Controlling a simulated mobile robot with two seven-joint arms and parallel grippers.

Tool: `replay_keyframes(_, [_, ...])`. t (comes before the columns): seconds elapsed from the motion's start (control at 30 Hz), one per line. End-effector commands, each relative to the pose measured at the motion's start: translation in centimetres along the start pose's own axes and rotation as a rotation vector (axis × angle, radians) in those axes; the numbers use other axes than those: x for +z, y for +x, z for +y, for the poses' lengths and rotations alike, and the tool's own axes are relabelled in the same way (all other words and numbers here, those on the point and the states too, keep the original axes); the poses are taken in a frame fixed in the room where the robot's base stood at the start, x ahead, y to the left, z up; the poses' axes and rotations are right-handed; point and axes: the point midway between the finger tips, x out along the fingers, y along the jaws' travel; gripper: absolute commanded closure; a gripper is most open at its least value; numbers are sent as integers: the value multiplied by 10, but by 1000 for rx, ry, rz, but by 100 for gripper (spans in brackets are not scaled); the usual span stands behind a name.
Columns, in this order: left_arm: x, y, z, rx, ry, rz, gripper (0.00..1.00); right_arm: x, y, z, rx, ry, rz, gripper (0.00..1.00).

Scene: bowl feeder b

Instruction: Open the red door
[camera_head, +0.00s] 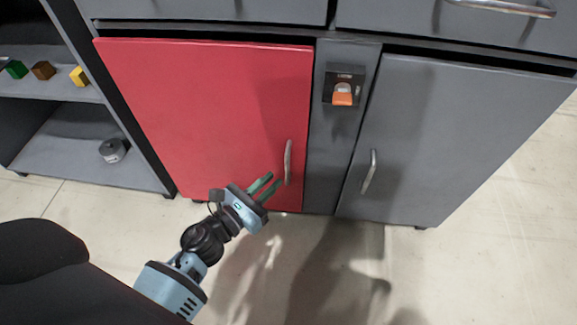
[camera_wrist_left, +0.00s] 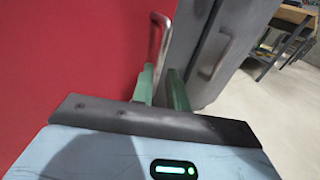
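The red door (camera_head: 200,105) is the left door of a grey cabinet and looks shut. Its silver vertical bar handle (camera_head: 288,160) sits near the lower right edge. My left gripper (camera_head: 273,184) has green fingers and is open, just left of and below the handle's middle. In the left wrist view, the handle (camera_wrist_left: 158,38) rises just beyond the two parted fingers (camera_wrist_left: 163,88), close to the gap between them. Whether they touch it cannot be told. My right gripper is not in view.
A grey door (camera_head: 460,140) with its own handle (camera_head: 369,172) is at the right. An orange latch or switch (camera_head: 343,95) is on the panel between the doors. Drawers are above. An open shelf (camera_head: 60,150) with small blocks stands at the left. The floor in front is clear.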

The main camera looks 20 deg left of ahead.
Motion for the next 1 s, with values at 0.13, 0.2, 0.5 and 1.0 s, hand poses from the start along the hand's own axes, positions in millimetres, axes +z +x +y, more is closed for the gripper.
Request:
replay_keyframes(0.13, [0,24,0,-2,1,-2,85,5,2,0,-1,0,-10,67])
replay_keyframes(0.2, [0,34,0,-1,1,-1,85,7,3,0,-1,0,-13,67])
replay_keyframes(0.5, [-1,63,0,0,-1,1,85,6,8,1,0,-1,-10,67])
replay_keyframes(1.0, [0,66,0,0,-1,1,100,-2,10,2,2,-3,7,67])
